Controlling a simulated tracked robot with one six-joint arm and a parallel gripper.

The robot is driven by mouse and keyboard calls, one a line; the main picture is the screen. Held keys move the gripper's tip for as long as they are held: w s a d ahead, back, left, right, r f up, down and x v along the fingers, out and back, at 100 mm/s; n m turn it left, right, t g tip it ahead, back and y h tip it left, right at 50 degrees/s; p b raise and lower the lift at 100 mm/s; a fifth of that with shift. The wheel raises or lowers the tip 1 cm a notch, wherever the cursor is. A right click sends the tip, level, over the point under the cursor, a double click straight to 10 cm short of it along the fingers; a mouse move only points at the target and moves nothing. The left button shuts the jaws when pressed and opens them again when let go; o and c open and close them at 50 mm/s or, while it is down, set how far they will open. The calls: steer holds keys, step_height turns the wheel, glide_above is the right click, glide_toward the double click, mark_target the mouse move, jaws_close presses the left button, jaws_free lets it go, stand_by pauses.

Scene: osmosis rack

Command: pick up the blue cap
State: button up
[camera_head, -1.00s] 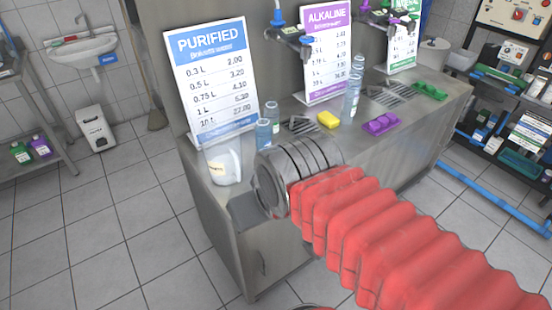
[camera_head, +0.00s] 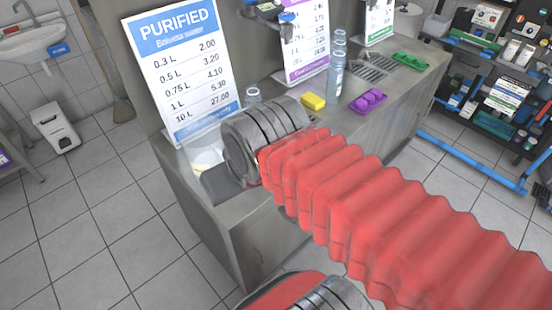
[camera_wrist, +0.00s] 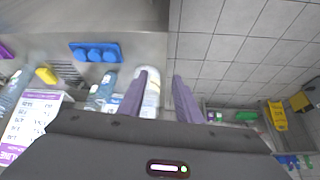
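In the wrist view, a blue holder (camera_wrist: 85,58) with a few rounded blue caps (camera_wrist: 95,55) lies on the grey counter, up and to the left of my fingers. My gripper (camera_wrist: 161,76) is open, with its two purple-grey fingers well apart and no cap between them. A white jug (camera_wrist: 151,88) shows behind the gap, close to the left finger. In the head view my arm hides the blue holder, and the gripper's fingers do not show.
A PURIFIED price board (camera_head: 185,68) stands behind. Tiled floor lies in front.

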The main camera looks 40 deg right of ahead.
steer(key=shift+o, duration=0.4)
steer(key=o, duration=0.3)
steer(key=shift+w+d+r, duration=0.1)
steer(key=shift+w+d, duration=0.05)
steer(key=shift+w, duration=0.1)
steer(key=shift+o, duration=0.2)
steer(key=shift+w+d, duration=0.2)
steer(key=shift+w, duration=0.05)
steer(key=w+d+f+m+g, duration=0.2)
steer(key=w+d+f+m, duration=0.1)
steer(key=w+d, duration=0.5)
steer(key=w+d+f+m+g, duration=0.3)
steer(key=w+d, duration=0.6)
steer(key=d, duration=0.6)
step_height(320, 180, down, 3)
steer(key=shift+w+r+m+g, duration=0.1)
steer(key=shift+w+m+g, duration=0.2)
steer(key=shift+m, duration=0.4)
steer(key=shift+d, duration=0.1)
steer(key=shift+f, duration=4.3)
